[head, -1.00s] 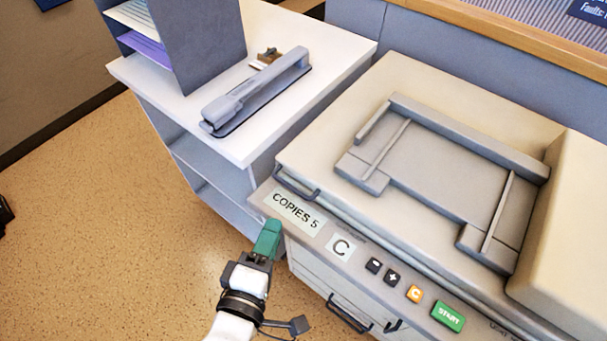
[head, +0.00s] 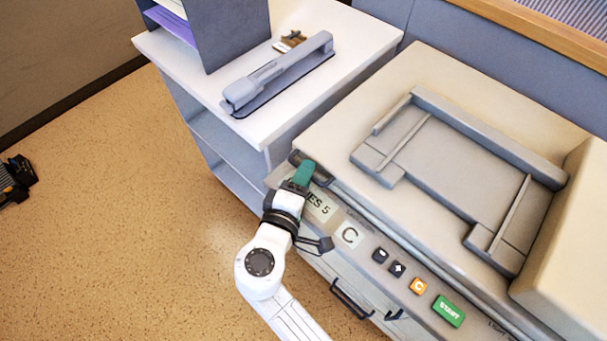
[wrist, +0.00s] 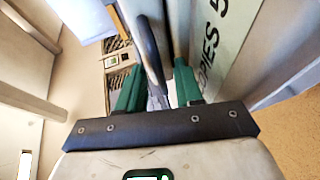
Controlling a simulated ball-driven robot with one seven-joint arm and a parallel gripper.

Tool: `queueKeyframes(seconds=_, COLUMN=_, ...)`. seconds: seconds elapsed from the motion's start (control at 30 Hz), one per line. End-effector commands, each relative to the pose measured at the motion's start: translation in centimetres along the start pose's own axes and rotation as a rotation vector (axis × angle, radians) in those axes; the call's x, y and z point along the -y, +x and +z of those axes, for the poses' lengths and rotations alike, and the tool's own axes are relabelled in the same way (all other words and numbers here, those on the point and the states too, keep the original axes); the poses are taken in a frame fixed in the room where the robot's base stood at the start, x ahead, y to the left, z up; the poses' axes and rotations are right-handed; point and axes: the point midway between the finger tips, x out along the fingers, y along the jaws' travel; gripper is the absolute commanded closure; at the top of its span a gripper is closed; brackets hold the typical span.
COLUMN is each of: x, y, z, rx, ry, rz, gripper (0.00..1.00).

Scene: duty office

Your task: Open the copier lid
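The copier's beige lid (head: 445,75) is down, with a grey document tray (head: 455,165) on top. A dark loop handle (head: 321,177) sits at the lid's front left corner. My gripper (head: 304,172) is at this handle, its green fingertips covering part of it in the head view. In the wrist view the dark handle (wrist: 149,48) runs between the two green fingers (wrist: 158,88). The fingers stand apart with gaps beside the bar, so the gripper looks open around it.
The control panel with a START button (head: 448,310) runs along the copier's front, below the lid. A white-topped cabinet (head: 205,75) with a grey stapler-like tool (head: 277,78) and file holder (head: 235,30) stands to the left. Open floor (head: 120,230) lies left.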

Motion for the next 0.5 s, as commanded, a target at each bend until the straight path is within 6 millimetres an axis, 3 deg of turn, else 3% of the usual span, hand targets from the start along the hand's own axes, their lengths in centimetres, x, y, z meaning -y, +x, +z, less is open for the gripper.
queueKeyframes(seconds=0.2, x=0.00, y=0.02, z=0.01, rx=0.001, ry=0.000, rz=0.000, gripper=0.66)
queueKeyframes(seconds=0.5, x=0.00, y=0.00, z=0.02, rx=0.001, ry=0.000, rz=0.000, gripper=0.94)
